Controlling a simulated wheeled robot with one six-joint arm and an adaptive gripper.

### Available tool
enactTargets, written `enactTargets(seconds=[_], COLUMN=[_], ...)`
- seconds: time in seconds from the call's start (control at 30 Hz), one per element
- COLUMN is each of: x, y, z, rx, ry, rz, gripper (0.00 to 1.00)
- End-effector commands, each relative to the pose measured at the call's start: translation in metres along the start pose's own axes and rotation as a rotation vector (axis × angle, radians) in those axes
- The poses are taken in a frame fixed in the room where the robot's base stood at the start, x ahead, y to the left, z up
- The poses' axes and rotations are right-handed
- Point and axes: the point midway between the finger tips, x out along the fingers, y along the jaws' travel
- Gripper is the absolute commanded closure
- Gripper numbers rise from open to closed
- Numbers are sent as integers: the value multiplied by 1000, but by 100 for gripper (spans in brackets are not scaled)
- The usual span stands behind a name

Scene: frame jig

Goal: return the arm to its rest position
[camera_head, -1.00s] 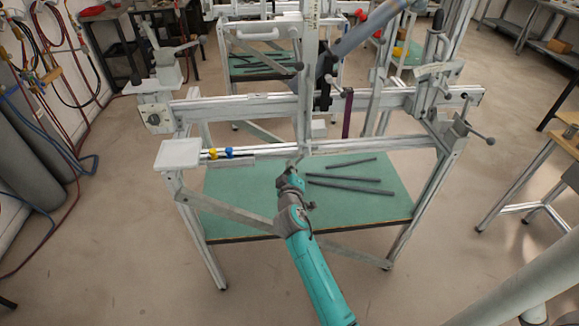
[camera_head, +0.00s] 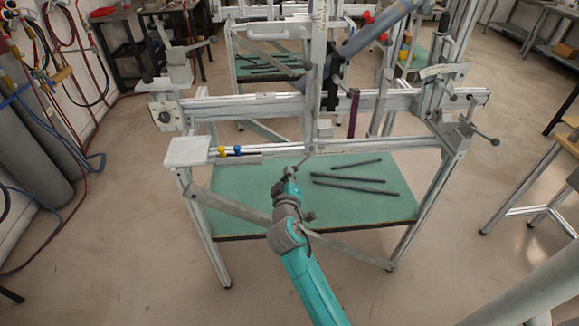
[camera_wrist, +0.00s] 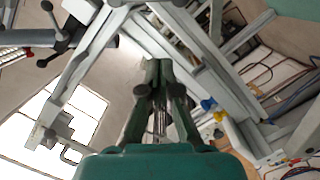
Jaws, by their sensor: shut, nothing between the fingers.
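My teal arm rises from the bottom middle of the head view towards the front of the frame jig (camera_head: 400,143). My gripper (camera_head: 292,172) is at its upper end, small in the picture, in front of the green shelf as seen from the head. In the wrist view my gripper (camera_wrist: 158,66) is centred, with its fingers together and nothing visible held. The jig's rails and posts show beyond it there. I cannot tell the exact gap between my gripper and the jig's front rail.
Several dark rods (camera_head: 355,182) lie on the green shelf (camera_head: 245,218). A white plate (camera_head: 187,151) and yellow and blue knobs are on the jig's left front. A wooden-topped table (camera_head: 545,150) stands at right, gas cylinders (camera_head: 30,140) at left. Floor around the jig's front is clear.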

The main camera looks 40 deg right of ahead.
Motion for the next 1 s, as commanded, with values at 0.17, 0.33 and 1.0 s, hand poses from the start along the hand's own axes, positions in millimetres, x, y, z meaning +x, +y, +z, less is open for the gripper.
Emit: enactTargets(seconds=[0.17, 0.33, 1.0], x=[-24, -32, -139], y=[0, 0, -62], z=[-1, 0, 66], rx=[-1, 0, 69], ry=[2, 0, 88], rz=[-1, 1, -253], gripper=[100, 100, 100])
